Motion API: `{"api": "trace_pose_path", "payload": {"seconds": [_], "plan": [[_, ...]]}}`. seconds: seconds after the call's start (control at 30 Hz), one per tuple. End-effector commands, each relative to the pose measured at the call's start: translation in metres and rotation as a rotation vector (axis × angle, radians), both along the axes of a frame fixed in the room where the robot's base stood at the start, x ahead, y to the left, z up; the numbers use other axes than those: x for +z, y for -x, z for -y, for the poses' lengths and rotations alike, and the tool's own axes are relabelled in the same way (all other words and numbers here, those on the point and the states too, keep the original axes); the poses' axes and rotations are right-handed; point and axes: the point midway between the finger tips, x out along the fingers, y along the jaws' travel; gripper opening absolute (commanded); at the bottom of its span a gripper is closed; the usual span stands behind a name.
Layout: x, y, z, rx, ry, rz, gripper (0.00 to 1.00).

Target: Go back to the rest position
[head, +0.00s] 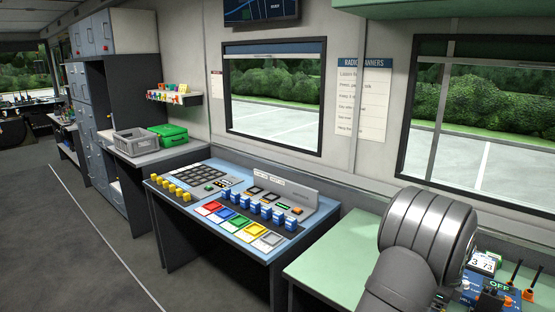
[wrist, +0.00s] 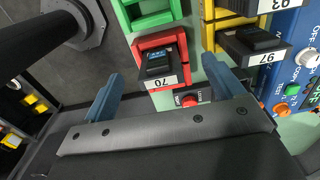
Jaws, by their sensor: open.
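My gripper (wrist: 160,88) shows in the wrist view with its two blue fingers spread wide apart and nothing held between them. Beyond the fingertips is a black block labelled 70 (wrist: 158,64), sitting in a red holder (wrist: 150,39). I cannot tell how far the fingertips are above it. In the head view my grey arm fills the lower right above the green worktop (head: 335,262); my gripper is hidden there.
A yellow holder with a block labelled 97 (wrist: 252,40), an empty-looking green holder (wrist: 150,19) and a blue panel with knobs (wrist: 309,45) are close by. The button console (head: 232,208) stands left of the worktop, below a window. Open floor lies further left.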

Motion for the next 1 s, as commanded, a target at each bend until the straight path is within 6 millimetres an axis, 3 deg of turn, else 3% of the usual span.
{"api": "trace_pose_path", "payload": {"seconds": [0.33, 0.6, 1.0], "plan": [[0.069, 0.000, 0.000, 0.000, 0.002, 0.002, 0.86], [0.067, -0.020, -0.021, 0.108, -0.001, -0.001, 0.86], [0.066, -0.023, -0.023, 0.122, -0.001, -0.001, 0.86]]}}
